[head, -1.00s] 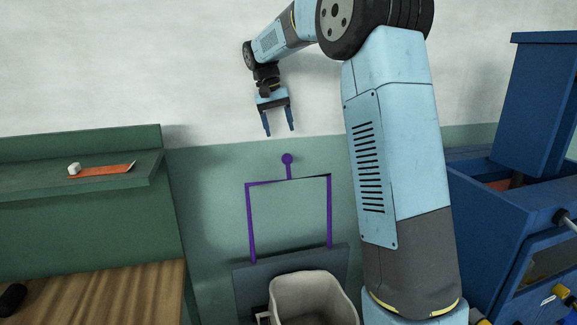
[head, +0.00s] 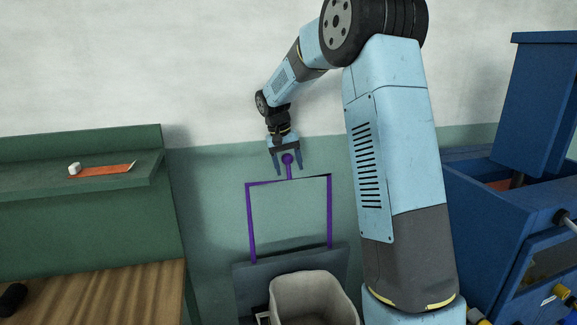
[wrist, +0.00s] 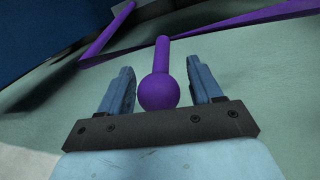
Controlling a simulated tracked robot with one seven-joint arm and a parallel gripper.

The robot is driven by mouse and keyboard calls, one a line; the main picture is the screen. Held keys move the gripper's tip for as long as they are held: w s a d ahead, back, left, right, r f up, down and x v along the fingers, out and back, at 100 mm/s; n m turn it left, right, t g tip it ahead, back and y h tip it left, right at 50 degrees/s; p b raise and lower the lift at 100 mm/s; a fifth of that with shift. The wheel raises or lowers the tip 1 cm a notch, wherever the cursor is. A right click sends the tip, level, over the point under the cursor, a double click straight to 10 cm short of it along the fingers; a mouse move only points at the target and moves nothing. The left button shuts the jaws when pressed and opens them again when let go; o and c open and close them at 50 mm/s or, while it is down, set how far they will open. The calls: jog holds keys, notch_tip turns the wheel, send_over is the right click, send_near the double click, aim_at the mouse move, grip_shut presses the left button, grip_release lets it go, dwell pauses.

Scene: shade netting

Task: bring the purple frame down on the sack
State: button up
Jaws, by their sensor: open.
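The purple frame (head: 250,222) stands upright in the head view, hinged or fixed near a dark grey board at its lower end. Its knob (head: 287,159) sits on a short stem at the top bar. My gripper (head: 289,172) is open, with its fingers pointing down on either side of the knob. In the wrist view the knob (wrist: 158,92) lies between the two fingers (wrist: 160,88), with a gap visible on each side. I cannot make out a sack for certain; a beige open-topped container (head: 312,290) stands in front of the frame.
Blue machinery (head: 500,210) stands at right. The wall behind the frame is bare.

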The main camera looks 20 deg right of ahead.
jog(key=shift+f, duration=0.1)
jog(key=shift+c, duration=0.2)
grip_shut()
dwell(0.5)
